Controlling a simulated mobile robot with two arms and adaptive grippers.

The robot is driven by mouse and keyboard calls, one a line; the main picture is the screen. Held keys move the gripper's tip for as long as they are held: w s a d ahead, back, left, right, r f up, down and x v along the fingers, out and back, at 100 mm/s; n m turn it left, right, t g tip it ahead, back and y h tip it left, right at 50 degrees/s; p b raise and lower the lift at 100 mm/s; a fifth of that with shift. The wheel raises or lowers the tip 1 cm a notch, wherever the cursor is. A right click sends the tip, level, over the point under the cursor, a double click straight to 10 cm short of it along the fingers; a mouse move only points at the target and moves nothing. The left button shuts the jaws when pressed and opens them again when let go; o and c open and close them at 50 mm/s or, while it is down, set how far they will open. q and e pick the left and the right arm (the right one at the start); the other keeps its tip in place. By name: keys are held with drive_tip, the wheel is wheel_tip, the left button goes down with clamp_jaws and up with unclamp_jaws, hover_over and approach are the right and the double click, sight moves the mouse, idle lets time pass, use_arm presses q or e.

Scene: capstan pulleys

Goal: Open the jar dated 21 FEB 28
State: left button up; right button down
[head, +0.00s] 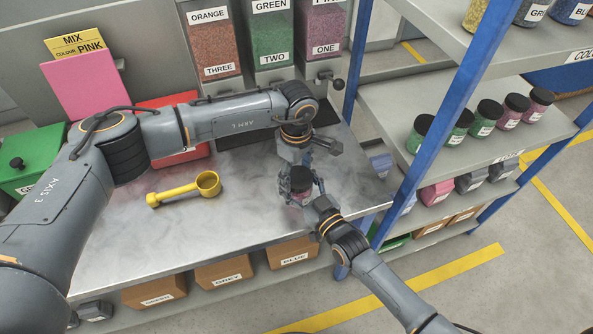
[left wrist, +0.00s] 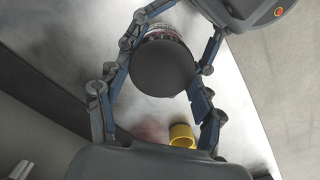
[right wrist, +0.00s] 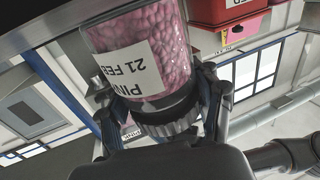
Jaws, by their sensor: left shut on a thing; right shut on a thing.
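A jar of pink pellets (right wrist: 145,45) with a black lid (left wrist: 162,66) is between my two grippers at the right end of the metal bench. Its white label, upside down in the right wrist view, shows "21 FEB" and part of "PINK"; the rest is out of sight. The lid is on. My left gripper (head: 299,172) comes from above, its fingers shut on the jar. My right gripper (head: 316,193) comes from the front right, also shut on the jar. I cannot tell whether the jar touches the bench.
A yellow scoop (head: 187,189) lies on the bench (head: 215,235), left of the jar. Dispensers marked ORANGE (head: 211,45) and GREEN (head: 267,40) stand behind. A blue-posted shelf (head: 380,95) with several lidded jars (head: 485,118) is close on the right. The bench's front middle is clear.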

use_arm(q)
drive_tip(key=shift+w+r, duration=0.1)
drive_tip(key=shift+w, duration=0.2)
idle(0.4)
drive_tip(key=o, duration=1.3)
drive_tip(key=shift+c, duration=0.2)
drive_tip(key=shift+s, duration=0.1)
wheel_tip(320, 180, up, 4)
drive_tip(key=shift+r, duration=0.1)
drive_tip(key=m, duration=0.1)
drive_tip(key=r+m, duration=0.1)
drive_tip(key=shift+s+d+r+m, duration=0.15)
drive_tip(key=shift+s+r+m, duration=0.15)
drive_tip(key=shift+m, duration=0.1)
drive_tip(key=shift+c, duration=0.3)
drive_tip(key=r+m, duration=0.1)
drive_tip(key=m, duration=0.3)
drive_tip(key=shift+s+r, duration=0.15)
drive_tip(key=shift+r, duration=0.25)
drive_tip(key=shift+f, duration=3.9)
